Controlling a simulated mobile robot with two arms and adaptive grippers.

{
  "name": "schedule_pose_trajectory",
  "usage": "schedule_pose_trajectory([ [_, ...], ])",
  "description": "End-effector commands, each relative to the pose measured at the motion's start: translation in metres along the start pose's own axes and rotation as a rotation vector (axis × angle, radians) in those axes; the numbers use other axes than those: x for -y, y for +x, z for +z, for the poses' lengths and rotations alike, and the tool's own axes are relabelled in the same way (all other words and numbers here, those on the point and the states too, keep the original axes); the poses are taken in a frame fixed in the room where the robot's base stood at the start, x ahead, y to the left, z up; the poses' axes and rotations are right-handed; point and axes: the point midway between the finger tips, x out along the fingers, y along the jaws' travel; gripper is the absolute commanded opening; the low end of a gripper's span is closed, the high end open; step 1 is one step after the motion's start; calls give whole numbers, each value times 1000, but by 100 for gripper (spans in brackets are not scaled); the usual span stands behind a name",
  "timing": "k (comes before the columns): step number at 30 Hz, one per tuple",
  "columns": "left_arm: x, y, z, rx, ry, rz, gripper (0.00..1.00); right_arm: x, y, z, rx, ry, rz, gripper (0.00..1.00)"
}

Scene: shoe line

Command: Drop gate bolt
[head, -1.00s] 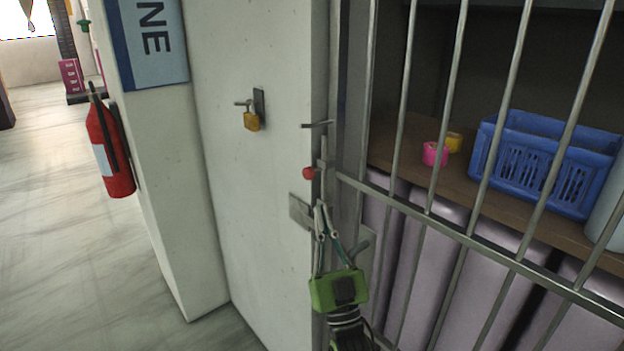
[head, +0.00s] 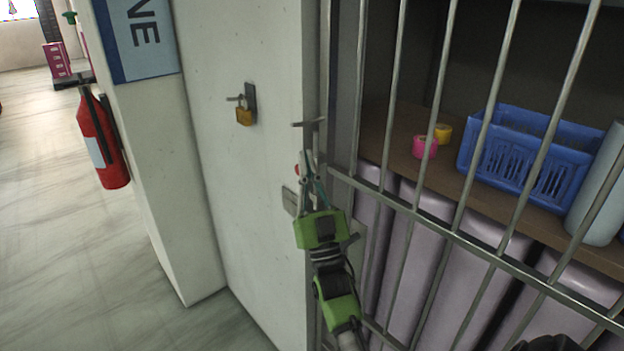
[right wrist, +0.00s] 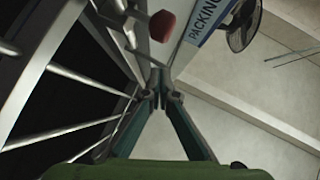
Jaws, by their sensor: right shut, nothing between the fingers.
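The barred metal gate (head: 456,236) stands at the right, beside a pale wall post. The gate bolt is at its left edge. Its upper metal piece (head: 309,123) sticks out above my fingers. Its red knob (head: 297,170) is mostly hidden behind my right gripper in the head view. In the right wrist view the red knob (right wrist: 162,26) shows clearly beyond the fingertips. My right gripper (head: 309,154) points upward, shut and empty, close in front of the bolt. Whether it touches the bolt I cannot tell. My left gripper is not in view.
A brass padlock (head: 244,116) hangs from a wall fitting. A red fire extinguisher (head: 102,138) is at the left. Behind the bars, a shelf (head: 398,140) holds a blue basket (head: 525,160) and pink and yellow rolls.

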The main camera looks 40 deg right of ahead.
Motion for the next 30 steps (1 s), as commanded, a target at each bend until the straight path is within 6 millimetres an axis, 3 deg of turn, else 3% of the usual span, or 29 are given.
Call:
schedule_pose_trajectory([
  [3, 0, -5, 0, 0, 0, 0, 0, 0, -6, 18, 7, 0, 1, 0],
  [9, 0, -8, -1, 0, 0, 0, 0, 0, -12, 34, 2, 0, 1, 0],
  [24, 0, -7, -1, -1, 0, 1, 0, 0, -16, 39, 1, 0, 0, 0],
  [30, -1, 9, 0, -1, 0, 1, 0, 0, -28, 50, 2, -1, 0, 0],
])
